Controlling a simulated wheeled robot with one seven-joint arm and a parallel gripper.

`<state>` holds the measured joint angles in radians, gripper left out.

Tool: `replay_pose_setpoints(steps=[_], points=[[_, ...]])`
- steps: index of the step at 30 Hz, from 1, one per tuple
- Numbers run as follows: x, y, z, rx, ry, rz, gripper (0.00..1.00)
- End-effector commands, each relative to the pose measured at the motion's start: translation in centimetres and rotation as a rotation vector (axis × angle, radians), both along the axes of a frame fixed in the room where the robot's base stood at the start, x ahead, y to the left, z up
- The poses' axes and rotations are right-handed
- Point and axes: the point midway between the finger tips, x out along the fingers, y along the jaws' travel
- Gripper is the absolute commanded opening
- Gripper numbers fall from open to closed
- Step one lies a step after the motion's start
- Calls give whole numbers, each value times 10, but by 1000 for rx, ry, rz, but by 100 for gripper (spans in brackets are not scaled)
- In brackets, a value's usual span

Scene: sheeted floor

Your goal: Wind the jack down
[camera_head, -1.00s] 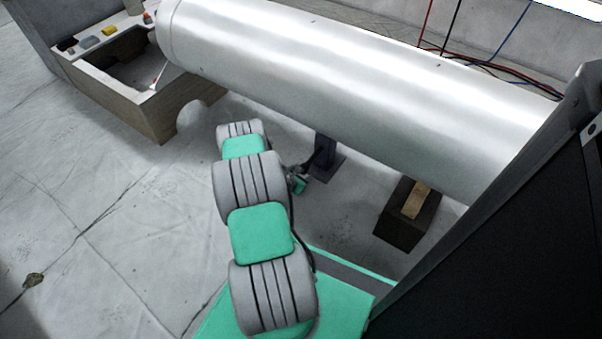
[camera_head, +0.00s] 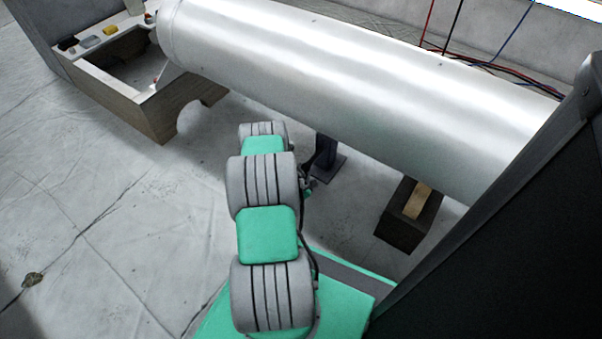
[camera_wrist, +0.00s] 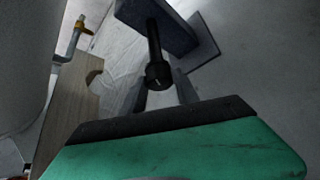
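The jack (camera_head: 325,155) is a dark post on a flat base plate under the big silver cylinder. In the wrist view its dark body (camera_wrist: 165,14) is at the top, with the base plate (camera_wrist: 205,45) at the right. A black rod with a round knob, the jack's handle (camera_wrist: 155,50), points towards my gripper. My gripper (camera_wrist: 160,85) has its two grey fingers apart, and the knob shows between them. I cannot tell whether either finger touches it. In the head view my arm hides most of the gripper.
The silver cylinder (camera_head: 350,75) lies low over the work area. A wooden cradle (camera_head: 150,115) with small items on its ledge stands at the left. A dark block (camera_head: 400,235) with a wooden strip sits at the right. A dark panel (camera_head: 510,230) fills the right side.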

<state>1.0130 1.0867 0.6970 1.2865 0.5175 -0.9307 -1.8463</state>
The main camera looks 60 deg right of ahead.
Motion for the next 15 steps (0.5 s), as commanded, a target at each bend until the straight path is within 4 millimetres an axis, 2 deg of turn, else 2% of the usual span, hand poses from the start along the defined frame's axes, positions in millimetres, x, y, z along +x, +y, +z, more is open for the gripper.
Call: replay_pose_setpoints(steps=[2, 11, 15], points=[[-1, 0, -1, 1, 2, -2, 26], [-3, 0, -1, 4, 4, -4, 2], [0, 0, -1, 12, 65, 0, 0]])
